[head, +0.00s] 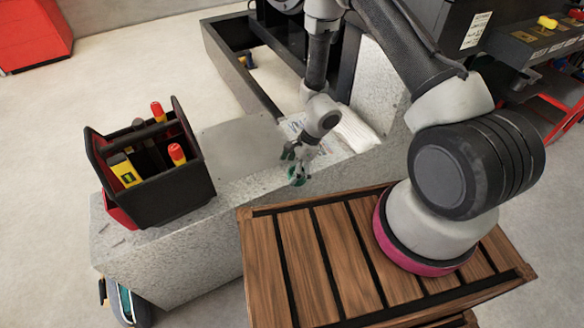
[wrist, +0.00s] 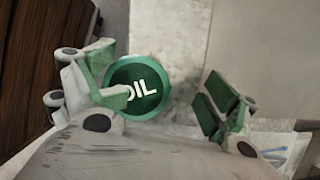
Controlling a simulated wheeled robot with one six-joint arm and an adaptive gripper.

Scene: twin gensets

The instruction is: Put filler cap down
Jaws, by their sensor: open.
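The filler cap (wrist: 150,98) is a round green disc with white "OIL" lettering, face toward the wrist camera. It lies over the pale speckled concrete ledge (wrist: 170,35), close to the left finger, whose tip overlaps its edge. My gripper (wrist: 163,88) is open, with a gap between the cap and the right finger. In the head view my gripper (head: 298,168) is low over the concrete ledge (head: 245,200). There I cannot tell the small cap from the green finger pads.
A black tool carrier (head: 160,190) with red- and yellow-topped items stands on the ledge at left. A grey plate (head: 237,150) and a white cloth-like item (head: 355,130) lie near my gripper. Dark machinery frames the back.

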